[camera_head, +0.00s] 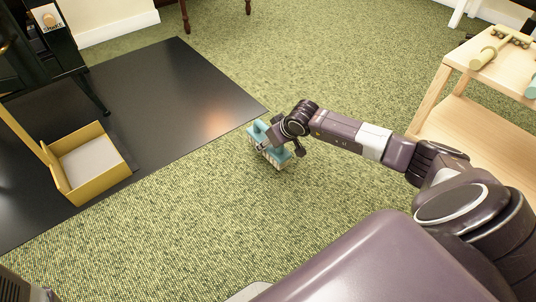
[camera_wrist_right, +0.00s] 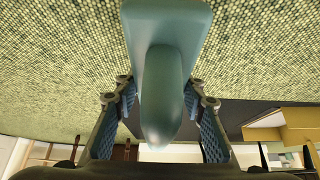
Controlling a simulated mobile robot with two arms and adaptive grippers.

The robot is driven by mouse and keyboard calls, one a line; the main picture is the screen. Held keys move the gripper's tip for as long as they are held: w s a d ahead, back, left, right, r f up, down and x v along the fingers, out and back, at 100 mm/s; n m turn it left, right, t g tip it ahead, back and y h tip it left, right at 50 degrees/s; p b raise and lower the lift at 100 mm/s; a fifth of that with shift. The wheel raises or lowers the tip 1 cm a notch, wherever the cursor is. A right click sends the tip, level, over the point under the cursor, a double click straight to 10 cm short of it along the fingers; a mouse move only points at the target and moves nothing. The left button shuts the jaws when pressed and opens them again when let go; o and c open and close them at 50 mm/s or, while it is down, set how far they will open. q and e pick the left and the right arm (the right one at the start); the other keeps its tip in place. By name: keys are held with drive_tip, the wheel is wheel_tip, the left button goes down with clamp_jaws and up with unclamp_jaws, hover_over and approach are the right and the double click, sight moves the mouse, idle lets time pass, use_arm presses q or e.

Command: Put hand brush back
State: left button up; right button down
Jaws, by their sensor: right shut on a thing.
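The hand brush (camera_head: 270,152) is teal with pale bristles underneath. My right gripper (camera_head: 278,146) is shut on it in the head view, just off the corner of the black mat. In the right wrist view the brush's teal handle (camera_wrist_right: 165,85) sits between the two finger pads of my right gripper (camera_wrist_right: 165,115). The bristles look close to the green carpet; I cannot tell if they touch it. My left gripper is not in view.
An open yellow box (camera_head: 100,165) with a pale inside stands on the black mat (camera_head: 190,85). A black stove-like unit (camera_head: 45,60) is at the upper left. A light wooden shelf table (camera_head: 490,95) with toys is at the right. Green carpet (camera_head: 190,225) around is clear.

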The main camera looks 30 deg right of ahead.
wheel_tip(320, 180, down, 4)
drive_tip(key=b, duration=0.2)
drive_tip(key=shift+f+b, duration=0.1)
drive_tip(key=shift+b, duration=0.25)
drive_tip(key=c, duration=1.2)
unclamp_jaws()
drive_tip(key=shift+c, duration=0.2)
